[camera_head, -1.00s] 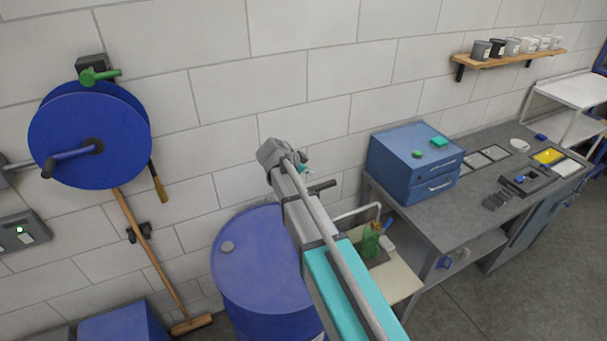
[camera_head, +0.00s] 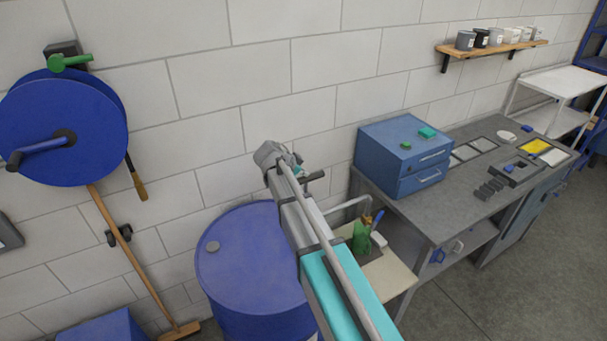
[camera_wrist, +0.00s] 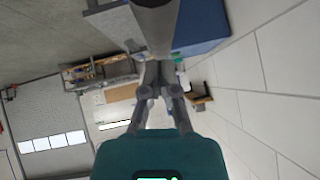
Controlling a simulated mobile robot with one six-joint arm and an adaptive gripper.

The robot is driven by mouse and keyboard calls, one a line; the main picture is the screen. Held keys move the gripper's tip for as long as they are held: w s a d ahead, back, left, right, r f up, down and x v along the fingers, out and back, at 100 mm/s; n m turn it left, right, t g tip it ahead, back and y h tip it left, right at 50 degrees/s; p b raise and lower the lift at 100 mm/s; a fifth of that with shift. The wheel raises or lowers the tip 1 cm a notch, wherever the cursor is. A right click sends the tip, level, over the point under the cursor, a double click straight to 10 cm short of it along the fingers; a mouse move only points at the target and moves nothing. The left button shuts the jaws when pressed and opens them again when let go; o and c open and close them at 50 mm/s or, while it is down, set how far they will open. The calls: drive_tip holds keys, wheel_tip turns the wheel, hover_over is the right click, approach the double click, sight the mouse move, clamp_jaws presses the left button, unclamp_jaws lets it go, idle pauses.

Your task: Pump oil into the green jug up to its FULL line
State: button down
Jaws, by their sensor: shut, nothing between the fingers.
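The green jug (camera_head: 361,240) stands in the head view on a low pale stand, just right of my arm. Its level and FULL line are too small to read. A blue drum (camera_head: 245,262) stands left of the stand, partly behind my arm. A grey pipe (camera_head: 345,204) curves above the stand near the jug. My gripper (camera_wrist: 159,72) is shut and empty in the wrist view. In the head view my arm hides most of what lies between drum and jug, and I cannot make out the fingers there.
A grey workbench (camera_head: 455,210) with a blue drawer box (camera_head: 385,150) stands to the right. A wall shelf (camera_head: 490,48) holds several cups. A blue reel (camera_head: 95,140) and a broom (camera_head: 118,235) are at the left wall. Open floor (camera_head: 500,300) lies front right.

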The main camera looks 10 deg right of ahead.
sight(305, 189)
drive_tip(key=shift+f, duration=0.45)
wheel_tip(305, 189, down, 10)
drive_tip(key=b, duration=1.1)
drive_tip(key=shift+f, duration=0.2)
drive_tip(key=shift+r, duration=0.2)
drive_tip(key=r+p, duration=0.4)
drive_tip(key=shift+s+d+r+p, duration=0.1)
drive_tip(key=shift+s+d+p, duration=0.05)
drive_tip(key=shift+s+p, duration=0.2)
drive_tip(key=p+v, duration=0.6)
drive_tip(key=v, duration=0.3)
drive_tip(key=shift+s+a, duration=0.25)
drive_tip(key=shift+a, duration=0.15)
